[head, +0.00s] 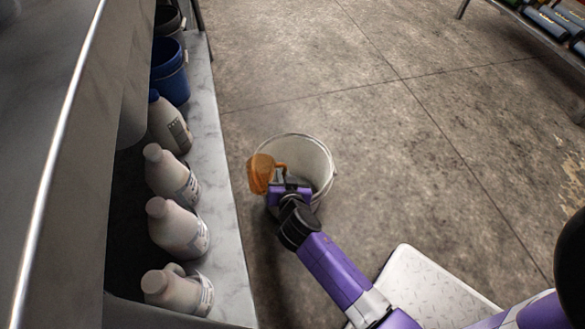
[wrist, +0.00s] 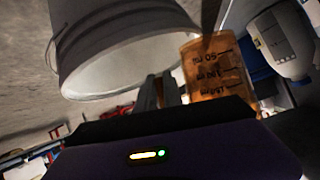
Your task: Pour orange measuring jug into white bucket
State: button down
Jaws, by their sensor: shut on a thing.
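The orange measuring jug (head: 262,173) is translucent, with dark volume marks that show in the wrist view (wrist: 213,68). My gripper (head: 285,182) is shut on the jug, seemingly at its handle. The white bucket (head: 318,150) stands on the concrete floor, and its rim also shows in the wrist view (wrist: 120,50). In the head view the jug appears over the bucket's left rim, with my gripper in front of the bucket's opening. The jug looks tilted. I cannot tell whether anything is in the jug, and much of the bucket's inside is hidden.
A metal shelf (head: 222,240) on the left holds several white bottles (head: 177,227) and a blue bucket (head: 169,70). A rack with rolled items (head: 550,22) stands at the far right. The concrete floor (head: 400,130) beyond the bucket is clear.

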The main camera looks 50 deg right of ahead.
jog(key=shift+f+b, duration=0.3)
jog(key=shift+b, duration=0.15)
jog(key=shift+a+r+n+h+b, duration=0.25)
jog(key=shift+r+h+b, duration=0.2)
jog(key=shift+b, duration=0.35)
jog(key=shift+r+n+h, duration=0.35)
jog(key=shift+r, duration=0.4)
jog(key=shift+t, duration=0.3)
